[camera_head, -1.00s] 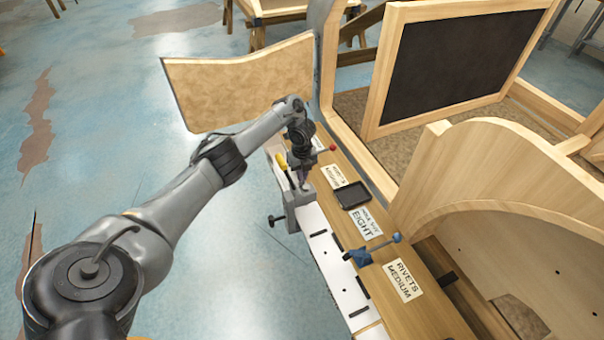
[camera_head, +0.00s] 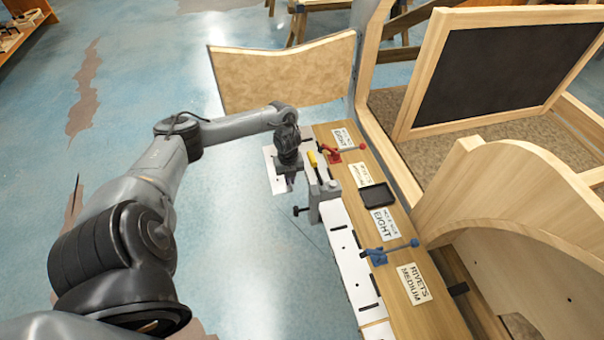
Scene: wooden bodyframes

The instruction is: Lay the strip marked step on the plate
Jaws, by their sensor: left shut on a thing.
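My left gripper (camera_head: 289,170) points down just left of the bench's left edge, over the floor. It is shut on a thin white piece (camera_head: 270,172), which shows partly beside and below the fingers. This may be the strip marked step, but I cannot read any marking on it. The fingertips are mostly hidden by the wrist. A long white plate (camera_head: 346,256) with black slots lies along the bench's left edge, apart from the gripper. I cannot tell for certain whether it is the task's plate. My right gripper is not in view.
A grey clamp (camera_head: 317,188) with a yellow-handled tool (camera_head: 313,160) stands close right of the gripper. The bench (camera_head: 436,318) also carries a red-based lever (camera_head: 331,153), a blue-based lever (camera_head: 377,256), a black tray (camera_head: 377,195) and several labels. Open floor lies left.

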